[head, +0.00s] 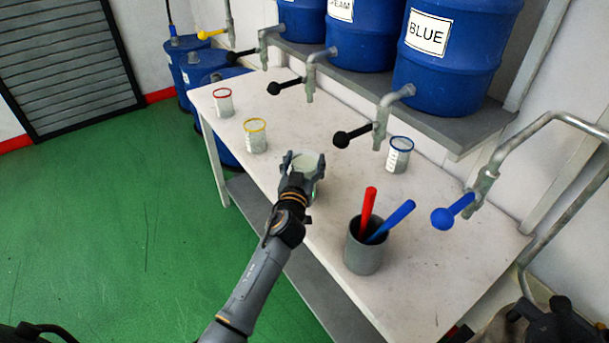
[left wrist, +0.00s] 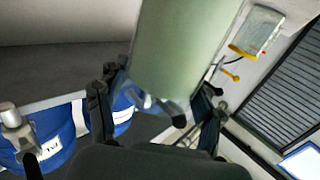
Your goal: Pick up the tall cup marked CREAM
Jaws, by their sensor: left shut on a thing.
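A pale, whitish cup (head: 309,163) is between the fingers of my left gripper (head: 300,165), over the middle of the table. The left gripper is shut on it. In the left wrist view the cup (left wrist: 185,45) looks pale green and tall, with a finger of my left gripper (left wrist: 155,110) on each side. No marking on the cup can be read, and I cannot tell whether its base touches the table. My right gripper is not in view.
The white table (head: 400,290) also bears a red-rimmed cup (head: 223,103), a yellow-rimmed cup (head: 255,136), a blue-rimmed cup (head: 398,155) and a grey pot (head: 364,254) holding red and blue sticks. Taps with handles hang over the back edge from blue barrels (head: 450,70).

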